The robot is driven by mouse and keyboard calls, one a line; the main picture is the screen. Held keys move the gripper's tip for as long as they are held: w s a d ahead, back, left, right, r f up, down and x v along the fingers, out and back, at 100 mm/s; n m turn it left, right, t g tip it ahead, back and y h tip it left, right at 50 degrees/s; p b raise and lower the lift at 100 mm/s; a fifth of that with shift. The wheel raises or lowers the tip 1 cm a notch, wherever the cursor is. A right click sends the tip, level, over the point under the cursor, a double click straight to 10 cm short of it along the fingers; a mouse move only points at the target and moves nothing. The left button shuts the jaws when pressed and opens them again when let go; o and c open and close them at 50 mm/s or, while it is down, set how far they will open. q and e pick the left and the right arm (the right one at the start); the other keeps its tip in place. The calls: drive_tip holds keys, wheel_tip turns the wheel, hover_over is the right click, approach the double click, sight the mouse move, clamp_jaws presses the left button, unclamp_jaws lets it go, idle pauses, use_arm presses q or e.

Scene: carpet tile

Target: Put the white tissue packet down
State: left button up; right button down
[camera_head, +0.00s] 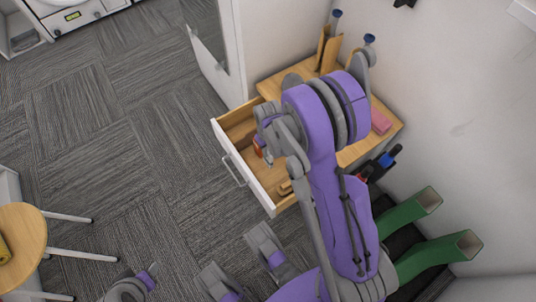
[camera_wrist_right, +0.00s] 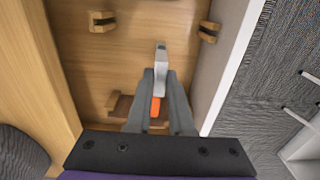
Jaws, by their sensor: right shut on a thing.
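My right gripper (camera_wrist_right: 160,88) is shut on a narrow thing, which I take to be the white tissue packet (camera_wrist_right: 161,57). Its pale end sticks out past the fingertips, and an orange part (camera_wrist_right: 155,106) shows between the fingers. The fingers hide much of it. The gripper is over the open drawer (camera_head: 234,169), whose wooden floor (camera_wrist_right: 135,65) shows beneath it. In the head view my right arm covers most of the gripper. I cannot tell whether the packet touches the drawer floor. My left gripper cannot be made out.
Small wooden blocks (camera_wrist_right: 102,21) (camera_wrist_right: 209,31) and a brown piece (camera_wrist_right: 122,106) are in the drawer. A pink thing (camera_head: 381,122) and wooden holders (camera_head: 327,50) stand on the wooden top above. A round wooden stool (camera_head: 20,240) is at left. Carpet between is clear.

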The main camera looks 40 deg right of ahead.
drive_tip(key=shift+f+b, duration=0.45)
drive_tip(key=shift+f, duration=1.2)
drive_tip(key=shift+f, duration=0.15)
drive_tip(key=c, duration=0.8)
unclamp_jaws()
wheel_tip(320, 180, up, 12)
drive_tip(key=p, duration=0.3)
drive_tip(key=shift+r+p, duration=0.2)
drive_tip(key=shift+p, duration=0.15)
drive_tip(key=s+a+r+n+t, duration=0.1)
drive_tip(key=s+a+r+t, duration=0.3)
drive_tip(key=s+a+r, duration=0.8)
drive_tip(key=shift+s+a, duration=0.65)
drive_tip(key=shift+s, duration=0.2)
